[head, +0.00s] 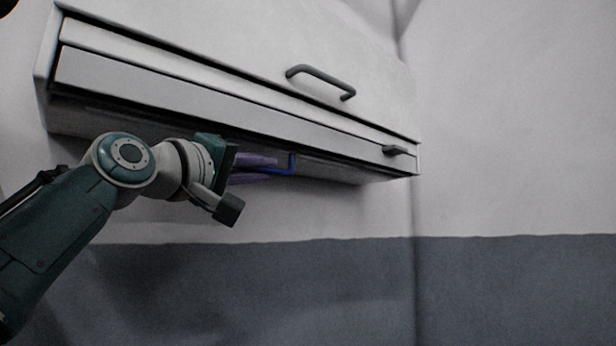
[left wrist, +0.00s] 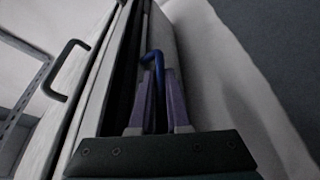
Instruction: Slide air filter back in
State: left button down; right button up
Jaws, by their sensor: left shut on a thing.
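A blue bent handle (head: 291,163) shows at the underside of the white wall unit (head: 230,60). I take it to be part of the air filter, whose body I cannot make out. My left gripper (head: 276,165) reaches in from the left below the unit, its purple fingers shut on this handle. In the left wrist view the blue handle (left wrist: 153,57) rises between the fingertips of the left gripper (left wrist: 160,78) and bends over at its top, beside a dark gap along the unit. The fingers hide its lower part. My right gripper is not in view.
The unit's front carries a grey bar handle (head: 320,80) and a smaller dark handle (head: 397,150) at its right end. The unit's lower edge runs close above my left wrist. Below it, the grey-and-white wall (head: 330,275) is clear.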

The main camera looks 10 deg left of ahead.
pick_arm(q)
jog(key=shift+s+r, duration=0.1)
jog(key=shift+r, duration=0.35)
jog(key=c, duration=1.1)
grip_release()
jog(key=shift+o, duration=1.1)
jog(key=shift+f, duration=0.15)
jog(key=shift+s+a+f+b, duration=0.2)
jog(key=shift+s+f+b, duration=0.1)
jog(key=shift+b, duration=0.15)
jog(key=b+v, duration=0.5)
jog(key=v, duration=0.4)
